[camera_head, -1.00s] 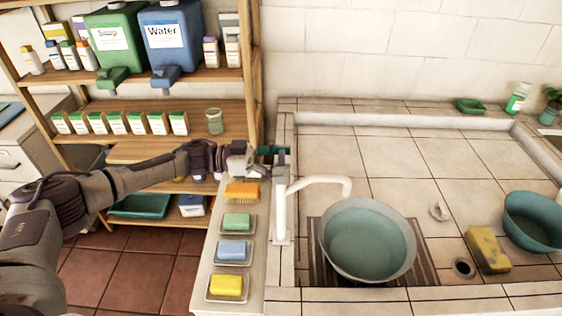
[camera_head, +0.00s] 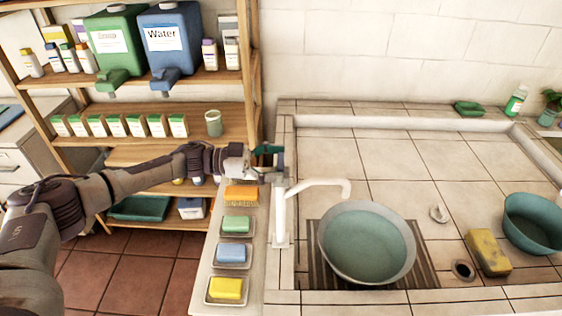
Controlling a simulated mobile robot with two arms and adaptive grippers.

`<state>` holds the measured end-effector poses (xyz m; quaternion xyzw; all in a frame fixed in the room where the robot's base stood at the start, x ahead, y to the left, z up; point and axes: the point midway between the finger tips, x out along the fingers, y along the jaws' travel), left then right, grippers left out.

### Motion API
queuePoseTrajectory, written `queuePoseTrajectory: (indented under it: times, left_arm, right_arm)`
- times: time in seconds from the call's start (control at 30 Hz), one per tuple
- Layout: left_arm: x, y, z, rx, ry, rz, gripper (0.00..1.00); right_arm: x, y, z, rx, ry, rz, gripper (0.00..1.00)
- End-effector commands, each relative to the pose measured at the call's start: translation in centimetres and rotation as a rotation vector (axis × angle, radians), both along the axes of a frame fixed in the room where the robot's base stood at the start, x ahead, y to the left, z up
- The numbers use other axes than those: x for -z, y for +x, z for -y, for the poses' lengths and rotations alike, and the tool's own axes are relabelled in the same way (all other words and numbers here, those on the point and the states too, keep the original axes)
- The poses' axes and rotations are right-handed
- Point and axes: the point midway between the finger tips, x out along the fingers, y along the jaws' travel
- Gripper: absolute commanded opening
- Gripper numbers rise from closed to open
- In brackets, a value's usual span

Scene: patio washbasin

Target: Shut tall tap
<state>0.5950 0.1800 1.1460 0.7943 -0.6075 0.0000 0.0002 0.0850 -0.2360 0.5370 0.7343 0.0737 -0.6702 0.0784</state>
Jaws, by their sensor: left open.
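The tall white tap (camera_head: 281,216) stands upright at the left edge of the tiled basin. Its spout reaches right and ends over a round basin (camera_head: 367,243) that holds greenish water. I cannot make out a water stream below the spout. My left gripper (camera_head: 277,157) is open at the top of the tap's post, beside a teal part there. The gripper hides much of the tap's top, so I cannot tell how the handle is turned or whether the fingers touch it. My right gripper is not in view.
Soap dishes with an orange brush (camera_head: 241,194), green soap (camera_head: 237,224), blue soap (camera_head: 231,253) and yellow soap (camera_head: 226,289) line the ledge left of the tap. A wooden shelf (camera_head: 160,85) stands behind my left arm. A sponge (camera_head: 488,252) and teal bowl (camera_head: 534,222) lie right.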

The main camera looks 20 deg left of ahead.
Motion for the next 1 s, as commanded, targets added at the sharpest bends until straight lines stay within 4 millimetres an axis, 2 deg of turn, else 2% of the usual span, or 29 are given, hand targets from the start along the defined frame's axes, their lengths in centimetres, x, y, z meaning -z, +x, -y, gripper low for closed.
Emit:
queuePoseTrajectory:
  times: [0.3, 0.5, 0.7, 1.0]
  left_arm:
    - [0.1, -1.6, -6.3, -0.005, 0.003, -0.002, 0.92]
    - [0.0, -2.5, -9.5, -0.002, 0.001, 0.0, 0.92]
    - [0.0, -2.9, -10.8, 0.0, 0.0, -0.001, 0.92]
    - [0.0, -2.9, -10.9, 0.0, 0.0, 0.0, 0.92]
  right_arm:
    - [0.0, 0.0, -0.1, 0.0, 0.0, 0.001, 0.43]
    - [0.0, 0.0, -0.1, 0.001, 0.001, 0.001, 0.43]
    - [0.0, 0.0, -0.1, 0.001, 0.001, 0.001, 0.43]
    - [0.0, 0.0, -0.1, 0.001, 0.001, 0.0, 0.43]
